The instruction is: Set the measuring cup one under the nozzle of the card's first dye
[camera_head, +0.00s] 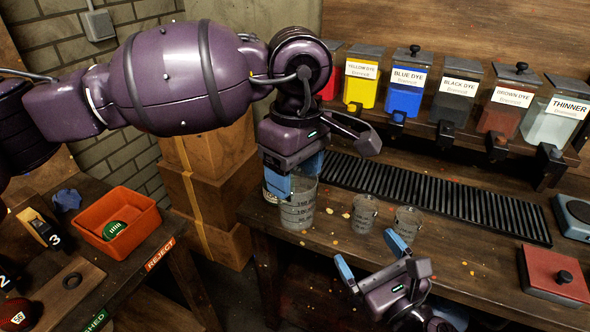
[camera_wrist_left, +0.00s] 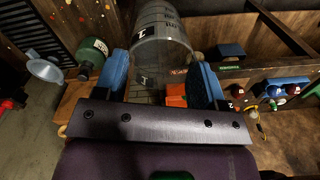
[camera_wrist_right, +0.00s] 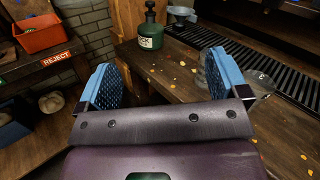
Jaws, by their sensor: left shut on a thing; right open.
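A large clear measuring cup (camera_head: 297,212) with printed graduations is between the blue fingers of my left gripper (camera_head: 295,178), which is shut on it near the table's left end. In the left wrist view the cup (camera_wrist_left: 160,45) shows a mark like "I". I cannot tell whether its base touches the table. Two smaller clear cups (camera_head: 364,214) (camera_head: 407,222) stand to its right. My right gripper (camera_head: 371,257) is open and empty at the table's front edge. Yellow (camera_head: 361,88), blue (camera_head: 405,97), black (camera_head: 452,104) and brown (camera_head: 503,112) dye dispensers stand on the shelf. The card is not recognisable.
A red dispenser (camera_head: 331,83) is partly hidden by my left arm; thinner (camera_head: 552,122) is at the far right. A black ribbed grate (camera_head: 430,198) runs below the nozzles. A green bottle (camera_wrist_right: 150,35) stands on the table. An orange reject bin (camera_head: 146,233) is at left.

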